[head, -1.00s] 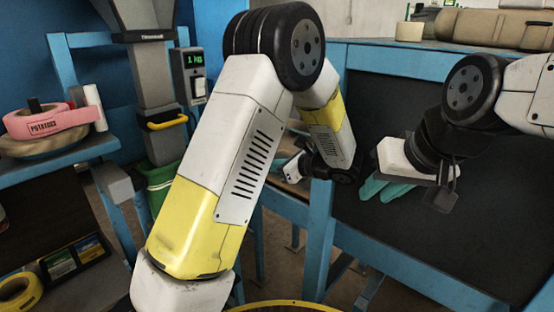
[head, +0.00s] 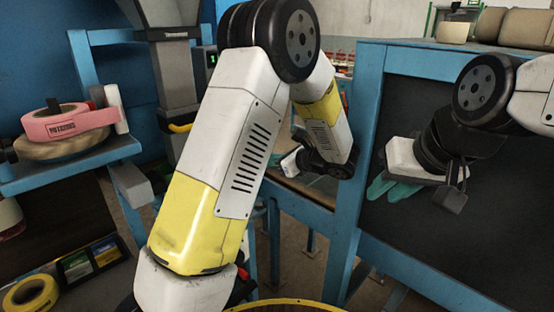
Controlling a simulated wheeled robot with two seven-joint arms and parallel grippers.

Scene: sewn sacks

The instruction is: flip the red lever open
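No red lever can be made out for certain. A small red piece (head: 243,273) shows at the bottom beside my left arm, mostly hidden, and I cannot tell what it is. My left gripper (head: 289,161) is small and partly covered by its own wrist, in front of a low bench; its fingers are unclear. My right gripper (head: 453,194) has dark fingers hanging in front of a dark panel, near teal gloves (head: 395,191). I see nothing held in it, but its opening is not clear.
A blue shelf (head: 75,178) at left holds a pink tape roll marked potatoes (head: 68,123). A grey spout (head: 172,75) with a yellow handle (head: 181,127) stands behind my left arm. A blue bench frame (head: 357,190) stands at right.

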